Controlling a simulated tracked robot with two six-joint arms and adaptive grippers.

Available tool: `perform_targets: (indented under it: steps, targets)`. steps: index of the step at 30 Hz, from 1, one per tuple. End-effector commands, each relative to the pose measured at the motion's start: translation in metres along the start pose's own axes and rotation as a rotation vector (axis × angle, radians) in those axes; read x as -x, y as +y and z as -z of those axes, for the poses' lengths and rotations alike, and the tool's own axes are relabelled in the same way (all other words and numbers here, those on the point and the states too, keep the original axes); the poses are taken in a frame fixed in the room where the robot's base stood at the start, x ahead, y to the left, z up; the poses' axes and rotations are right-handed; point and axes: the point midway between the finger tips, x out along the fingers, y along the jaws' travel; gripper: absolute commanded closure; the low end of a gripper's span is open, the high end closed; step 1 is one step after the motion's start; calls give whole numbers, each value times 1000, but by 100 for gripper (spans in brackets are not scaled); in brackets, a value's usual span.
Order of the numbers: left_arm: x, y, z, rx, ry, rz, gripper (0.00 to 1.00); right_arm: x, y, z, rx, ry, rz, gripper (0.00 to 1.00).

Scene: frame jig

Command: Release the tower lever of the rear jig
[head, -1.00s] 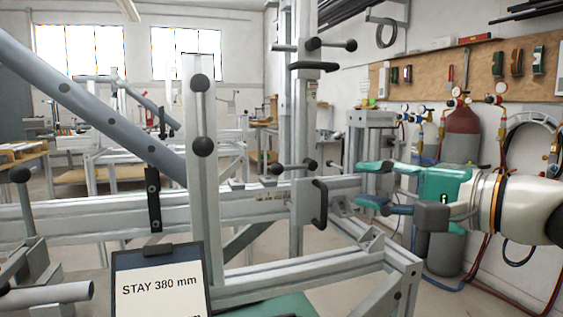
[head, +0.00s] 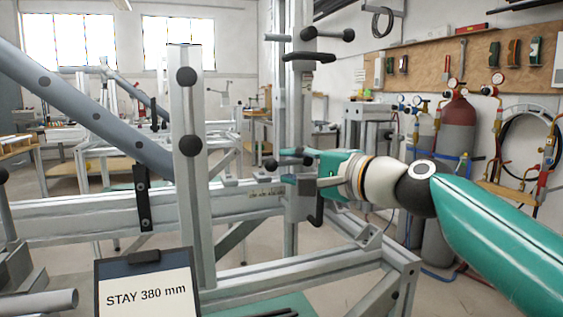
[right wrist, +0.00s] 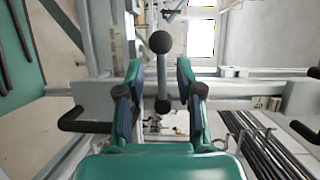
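The jig's upright tower (head: 299,105) is a silver aluminium post standing on a horizontal rail. Low on it is a clamp lever (head: 288,161) with black ball knobs, partly hidden by my right gripper. My right gripper (head: 291,167) is at this lever, its teal fingers pointing left. In the right wrist view the lever (right wrist: 161,75) runs between the two spread fingers of the gripper (right wrist: 160,82), with a visible gap on both sides. A second knobbed lever (head: 327,35) sits higher on the tower. My left gripper is not in view.
A nearer post (head: 194,165) with two black knobs stands left of the tower. A clipboard reading "STAY 380 mm" (head: 148,290) is in front. A grey tube (head: 90,112) slants across the left. Gas cylinders (head: 455,130) stand at the right wall.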

Motion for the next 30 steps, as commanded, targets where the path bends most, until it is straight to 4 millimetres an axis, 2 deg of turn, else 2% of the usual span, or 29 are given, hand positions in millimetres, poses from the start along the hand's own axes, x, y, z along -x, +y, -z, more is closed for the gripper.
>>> perform_targets:
  steps: [1,6,17,20,24,30]
  targets:
    - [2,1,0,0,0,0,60,-9,-1,-1,0,-1,-1,64]
    - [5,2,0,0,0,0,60,-25,-1,0,0,-1,0,64]
    - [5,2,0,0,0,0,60,-30,0,0,0,0,0,64]
    - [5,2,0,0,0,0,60,-30,0,0,0,0,0,77]
    - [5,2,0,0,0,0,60,-29,0,0,0,0,0,100]
    - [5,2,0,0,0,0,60,-30,1,0,0,-1,-2,100]
